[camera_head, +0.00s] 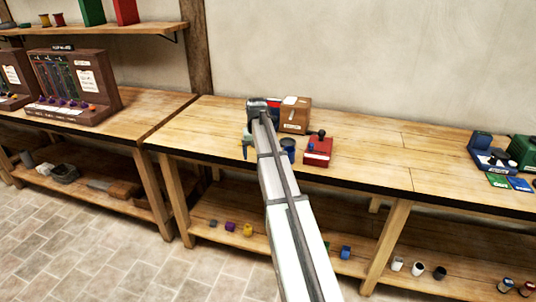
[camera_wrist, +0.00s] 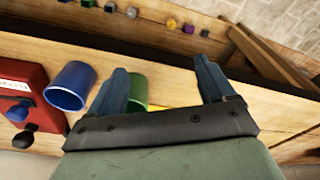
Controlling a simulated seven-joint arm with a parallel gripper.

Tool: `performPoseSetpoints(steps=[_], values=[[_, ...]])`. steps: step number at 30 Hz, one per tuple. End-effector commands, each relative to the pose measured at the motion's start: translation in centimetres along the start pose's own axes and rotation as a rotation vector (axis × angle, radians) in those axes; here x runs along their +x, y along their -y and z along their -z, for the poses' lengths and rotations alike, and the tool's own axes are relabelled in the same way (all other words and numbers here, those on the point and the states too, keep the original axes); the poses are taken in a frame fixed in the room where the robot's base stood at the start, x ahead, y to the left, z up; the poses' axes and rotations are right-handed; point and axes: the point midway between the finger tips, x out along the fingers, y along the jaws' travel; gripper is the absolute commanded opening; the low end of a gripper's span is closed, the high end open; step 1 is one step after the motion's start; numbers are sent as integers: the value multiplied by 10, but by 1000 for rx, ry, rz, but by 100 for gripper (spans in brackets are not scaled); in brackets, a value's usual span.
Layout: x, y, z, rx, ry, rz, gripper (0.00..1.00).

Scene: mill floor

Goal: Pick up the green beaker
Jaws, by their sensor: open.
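The green beaker (camera_wrist: 138,92) shows in the wrist view, partly hidden behind the left finger of my gripper (camera_wrist: 163,76). It stands on the bench between the two fingers' sides, close to the left finger; I cannot tell whether they touch. My gripper is open, with nothing seen held. In the head view my gripper (camera_head: 247,146) is low over the bench, mostly hidden by my arm, and I cannot make out the green beaker there. A blue beaker (camera_wrist: 70,86) stands left of the green one in the wrist view; it also shows in the head view (camera_head: 288,146).
A red device (camera_head: 318,150) with dark knobs stands right of the blue beaker. A brown box (camera_head: 295,114) stands behind it. Small items lie on the lower shelf (camera_head: 225,245).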

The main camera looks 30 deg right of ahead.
Motion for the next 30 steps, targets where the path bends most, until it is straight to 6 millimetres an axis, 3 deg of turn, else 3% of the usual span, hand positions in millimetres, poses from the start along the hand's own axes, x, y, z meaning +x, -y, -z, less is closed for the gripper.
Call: performPoseSetpoints(steps=[1, 6, 12, 16, 24, 30], values=[[-21, -12, 20, 17, -9, -2, 83], [-70, -42, 47, 57, -21, -7, 83], [-93, -57, 57, 76, -27, -9, 83], [-82, -58, 56, 78, -26, -10, 83], [-36, -58, 57, 77, -25, -10, 83], [-15, -58, 58, 77, -27, -10, 83]])
